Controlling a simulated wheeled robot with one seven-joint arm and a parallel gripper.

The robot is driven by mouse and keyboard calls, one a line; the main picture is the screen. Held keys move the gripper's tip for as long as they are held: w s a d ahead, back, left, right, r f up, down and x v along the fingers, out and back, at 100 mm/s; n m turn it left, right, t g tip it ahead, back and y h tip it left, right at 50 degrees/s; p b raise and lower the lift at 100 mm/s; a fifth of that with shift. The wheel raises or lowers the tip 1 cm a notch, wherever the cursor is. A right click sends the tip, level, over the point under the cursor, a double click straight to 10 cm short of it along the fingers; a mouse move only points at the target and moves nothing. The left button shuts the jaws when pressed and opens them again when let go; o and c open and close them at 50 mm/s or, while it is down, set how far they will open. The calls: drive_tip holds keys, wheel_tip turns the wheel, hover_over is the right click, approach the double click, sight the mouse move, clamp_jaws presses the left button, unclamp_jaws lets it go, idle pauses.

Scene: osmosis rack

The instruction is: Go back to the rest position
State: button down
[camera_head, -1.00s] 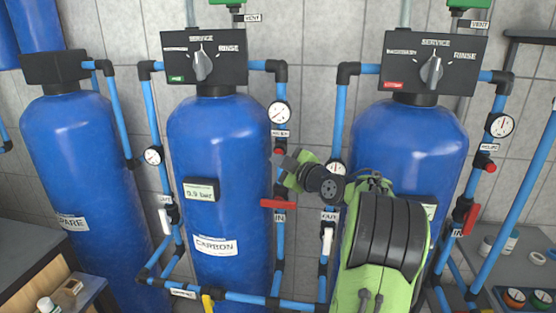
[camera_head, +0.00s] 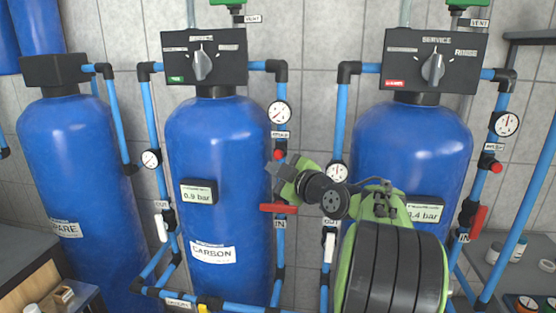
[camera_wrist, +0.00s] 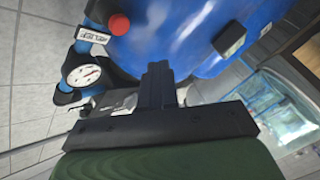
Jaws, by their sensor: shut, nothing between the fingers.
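My gripper (camera_head: 272,172) is in front of the rack, between the carbon tank (camera_head: 215,140) and the right blue tank (camera_head: 410,150), near the red-handled valve (camera_head: 279,208) marked IN. In the wrist view my gripper (camera_wrist: 157,82) has its two dark fingers together with nothing between them. A blue tank (camera_wrist: 190,45), a round gauge (camera_wrist: 83,72) and a red knob (camera_wrist: 120,24) lie beyond the fingers. My arm hides the lower part of the right tank.
Blue pipes with gauges (camera_head: 279,112) and valves run between the tanks. A spare tank (camera_head: 80,180) stands at left. A desk edge (camera_head: 35,285) is at lower left and a grey shelf with jars (camera_head: 515,245) at lower right. Tiled wall (camera_head: 315,50) is behind.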

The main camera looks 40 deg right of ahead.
idle(0.3)
drive_tip(key=s+a+f+m+g+y, duration=0.1)
drive_tip(key=a+f+g, duration=0.2)
drive_tip(key=a, duration=0.7)
drive_tip(key=s+a+f+m+g+y, duration=0.1)
drive_tip(key=a+f+g, duration=0.15)
drive_tip(key=a, duration=0.75)
drive_tip(key=s+a+f+m+g, duration=0.2)
drive_tip(key=s+a+f, duration=0.1)
drive_tip(key=s, duration=0.4)
drive_tip(key=s+a+f+m+g, duration=0.2)
drive_tip(key=s+a+f, duration=0.1)
drive_tip(key=s, duration=0.4)
drive_tip(key=s+a+f+m+g, duration=0.2)
drive_tip(key=s+a+f, duration=0.1)
drive_tip(key=s, duration=0.5)
drive_tip(key=shift+f, duration=0.8)
drive_tip(key=shift+a, duration=0.1)
